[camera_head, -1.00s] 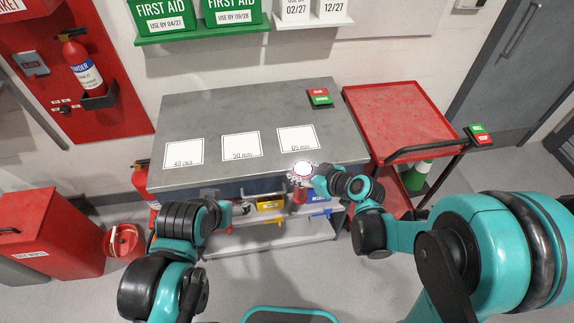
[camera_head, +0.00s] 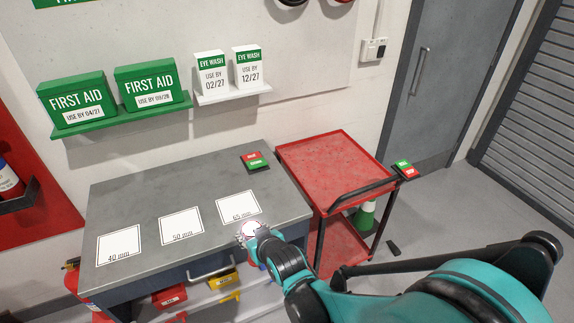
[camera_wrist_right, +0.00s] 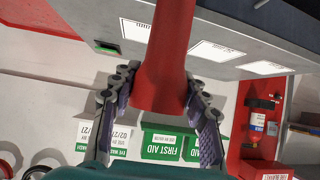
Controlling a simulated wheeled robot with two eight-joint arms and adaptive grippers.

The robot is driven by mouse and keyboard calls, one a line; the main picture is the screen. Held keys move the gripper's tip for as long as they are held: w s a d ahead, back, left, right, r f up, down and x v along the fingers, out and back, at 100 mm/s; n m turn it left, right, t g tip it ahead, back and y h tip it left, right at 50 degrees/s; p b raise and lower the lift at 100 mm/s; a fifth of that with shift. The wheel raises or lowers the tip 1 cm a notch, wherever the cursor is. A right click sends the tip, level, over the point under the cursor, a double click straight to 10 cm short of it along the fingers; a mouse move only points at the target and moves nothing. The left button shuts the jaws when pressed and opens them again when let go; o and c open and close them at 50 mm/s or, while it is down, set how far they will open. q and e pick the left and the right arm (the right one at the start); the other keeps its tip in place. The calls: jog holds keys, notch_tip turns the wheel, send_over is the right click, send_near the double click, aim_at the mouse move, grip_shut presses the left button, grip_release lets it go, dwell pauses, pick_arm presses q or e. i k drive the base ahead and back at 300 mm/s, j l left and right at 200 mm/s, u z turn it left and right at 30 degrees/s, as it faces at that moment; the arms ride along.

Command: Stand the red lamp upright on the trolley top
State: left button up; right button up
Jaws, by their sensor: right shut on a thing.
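My right gripper (camera_head: 258,238) is at the front right corner of the grey bench. The wrist view shows the right gripper (camera_wrist_right: 160,85) shut on the red lamp (camera_wrist_right: 165,60), with one finger on each side of its red body. In the head view only the lamp's bright round end (camera_head: 249,230) with a reddish rim shows; the rest is hidden by the gripper and arm. The red trolley top (camera_head: 335,165) is to the right of the gripper, flat, rimmed and empty. My left gripper is out of view.

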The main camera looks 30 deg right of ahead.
aim_at(346, 179)
jog(key=u, duration=0.45)
jog(key=l+u, duration=0.15)
jog(key=u, duration=0.75)
jog(key=l+u, duration=0.1)
jog(key=u, duration=0.8)
jog(key=k+l+u, duration=0.1)
jog(key=u, duration=0.3)
jog(key=k+u, duration=0.15)
jog(key=u, duration=0.25)
jog(key=k+u, duration=0.15)
jog(key=u, duration=0.25)
jog(key=k+u, duration=0.15)
jog(key=u, duration=0.25)
jog(key=k+u, duration=0.15)
jog(key=u, duration=0.3)
jog(key=k+u, duration=0.1)
jog(key=u, duration=0.45)
jog(key=z, duration=0.7)
jog(key=k+l+z, duration=0.1)
jog(key=z, duration=0.6)
jog(key=l+z, duration=0.1)
jog(key=z, duration=0.6)
jog(key=l+z, duration=0.1)
jog(key=z, duration=0.65)
jog(key=l+z, duration=0.1)
jog(key=z, duration=1.3)
jog(key=i+z, duration=0.1)
jog(key=z, duration=0.6)
jog(key=i+z, duration=0.1)
jog(key=z, duration=0.6)
